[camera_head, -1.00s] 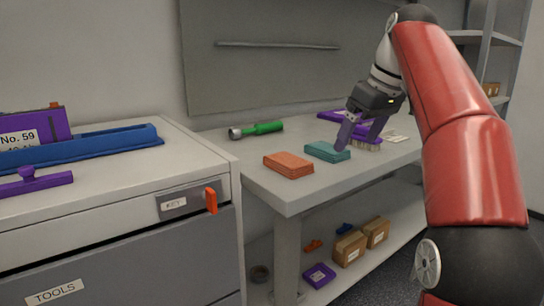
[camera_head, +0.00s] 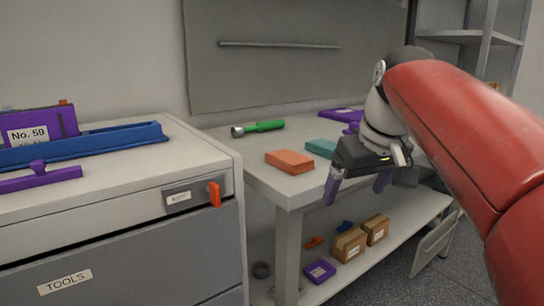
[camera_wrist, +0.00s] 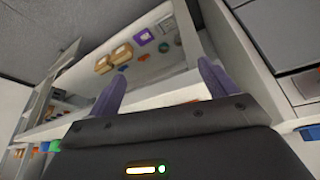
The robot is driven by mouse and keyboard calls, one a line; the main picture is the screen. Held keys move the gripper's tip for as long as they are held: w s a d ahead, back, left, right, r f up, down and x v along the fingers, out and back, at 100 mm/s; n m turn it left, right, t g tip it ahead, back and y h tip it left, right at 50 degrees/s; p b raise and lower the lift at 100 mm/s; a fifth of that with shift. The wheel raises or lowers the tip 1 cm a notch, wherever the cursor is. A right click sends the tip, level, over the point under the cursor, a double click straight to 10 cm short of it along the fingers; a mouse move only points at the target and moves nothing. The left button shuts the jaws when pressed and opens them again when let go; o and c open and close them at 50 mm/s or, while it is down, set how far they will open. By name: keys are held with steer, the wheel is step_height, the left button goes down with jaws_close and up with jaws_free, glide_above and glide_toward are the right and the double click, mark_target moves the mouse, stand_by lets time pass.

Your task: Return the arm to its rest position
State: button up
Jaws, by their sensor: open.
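My gripper (camera_head: 358,187) is open and empty, with two purple fingers pointing down. In the head view it hangs in front of the bench's front edge, to the right of the orange block. My red arm (camera_head: 470,130) reaches in from the right side. In the wrist view the two purple fingers of my gripper (camera_wrist: 160,88) are spread apart with nothing between them. Beyond them are the bench's edge and the lower shelf.
The bench (camera_head: 262,185) holds an orange block (camera_head: 289,161), a teal block (camera_head: 322,147) and a green-handled tool (camera_head: 258,127). Boxes (camera_head: 349,244) sit on the lower shelf. Floor at right looks clear.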

steer(key=s+f+m, duration=0.1)
steer(key=s+f, duration=0.7)
steer(key=f, duration=0.2)
steer(key=s+f+m+t+h, duration=0.1)
steer(key=s+f+m, duration=0.1)
steer(key=s+f, duration=0.6)
step_height(320, 180, down, 3)
steer(key=shift+s+d+r+m, duration=0.15)
steer(key=shift+s+d+m, duration=0.1)
steer(key=shift+d+m, duration=0.1)
steer(key=shift+f, duration=0.2)
steer(key=shift+c, duration=0.5)
